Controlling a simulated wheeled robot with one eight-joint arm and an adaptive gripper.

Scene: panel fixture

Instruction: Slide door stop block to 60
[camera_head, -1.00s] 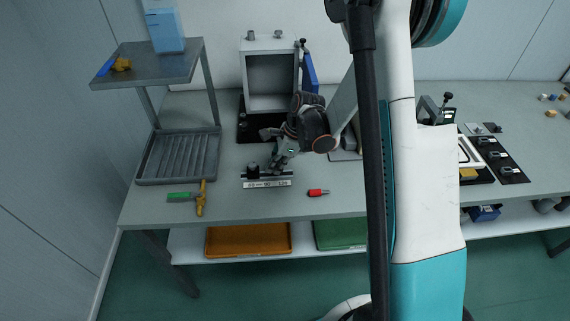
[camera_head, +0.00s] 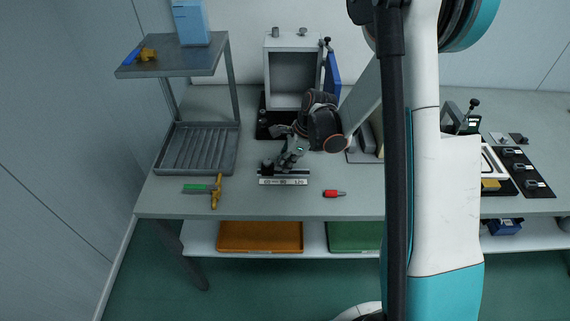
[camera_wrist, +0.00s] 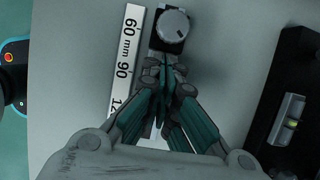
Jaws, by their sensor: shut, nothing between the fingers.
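The door stop block is dark with a round grey knob (camera_wrist: 172,27) on top. It sits on a short rail beside a white scale (camera_wrist: 125,62) printed 60, mm, 90 and a partly hidden number. In the wrist view the block lies level with the 60 mark; its exact reading cannot be told. The head view shows the block (camera_head: 267,168) near the left end of the scale (camera_head: 283,182). My gripper (camera_wrist: 165,65) is shut and empty over the rail, its tips close to the block's edge on the higher-number side. Contact cannot be told.
A red-handled item (camera_head: 334,194) lies right of the rail, and a green and yellow tool (camera_head: 215,190) lies left. A grey ribbed tray (camera_head: 197,170) stands behind the tool. An open grey box (camera_head: 295,75) with a blue door stands behind my gripper.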

